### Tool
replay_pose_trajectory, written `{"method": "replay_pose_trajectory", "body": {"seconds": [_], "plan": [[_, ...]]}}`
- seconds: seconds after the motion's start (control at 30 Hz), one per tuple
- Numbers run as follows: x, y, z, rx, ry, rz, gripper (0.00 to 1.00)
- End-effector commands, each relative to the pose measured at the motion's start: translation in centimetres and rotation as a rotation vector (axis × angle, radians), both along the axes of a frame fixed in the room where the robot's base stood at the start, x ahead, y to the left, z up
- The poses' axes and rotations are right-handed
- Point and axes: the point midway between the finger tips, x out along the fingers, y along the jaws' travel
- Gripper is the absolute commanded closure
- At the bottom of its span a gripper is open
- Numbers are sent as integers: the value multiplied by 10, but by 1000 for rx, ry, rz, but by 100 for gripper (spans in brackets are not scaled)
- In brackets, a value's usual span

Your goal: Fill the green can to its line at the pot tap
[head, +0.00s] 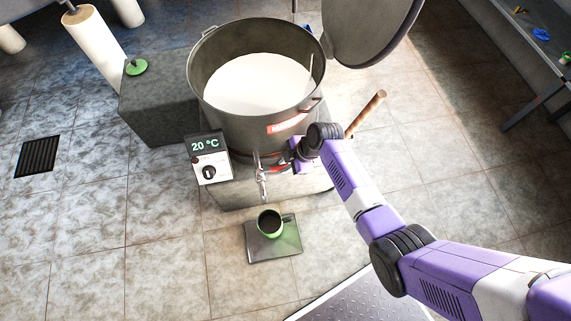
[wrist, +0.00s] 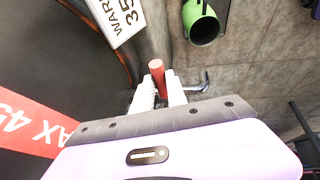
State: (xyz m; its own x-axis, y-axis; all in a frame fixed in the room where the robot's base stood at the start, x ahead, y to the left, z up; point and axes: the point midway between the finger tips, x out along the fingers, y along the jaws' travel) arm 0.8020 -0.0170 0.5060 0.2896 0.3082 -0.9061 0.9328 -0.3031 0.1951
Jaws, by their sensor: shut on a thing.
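The large steel pot (head: 225,118) holds white liquid and has a tap (head: 262,184) low on its front. The tap's red handle (wrist: 157,68) sits between my fingers in the wrist view. My gripper (head: 285,167) is shut on that handle, at the pot's front. The green can (head: 262,232) stands upright on a square plate (head: 286,248) below and just in front of the tap. Its inside looks dark, and I cannot make out its line. The can also shows in the wrist view (wrist: 204,30). I cannot make out any stream from the spout.
A control box (head: 208,160) reading 20 °C, with a black knob, is left of the tap. A grey block (head: 160,105) stands left of the pot. A round lid (head: 365,30) is raised behind it. A floor drain (head: 37,155) lies far left.

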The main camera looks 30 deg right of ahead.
Motion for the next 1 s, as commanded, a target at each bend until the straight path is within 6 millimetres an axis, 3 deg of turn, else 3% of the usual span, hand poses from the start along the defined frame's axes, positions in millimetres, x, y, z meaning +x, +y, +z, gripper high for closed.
{"method": "replay_pose_trajectory", "body": {"seconds": [0.57, 1.0], "plan": [[-4, 2, 1, 1, 2, -31, 100], [-27, 16, 3, 0, 1, -314, 100]]}}
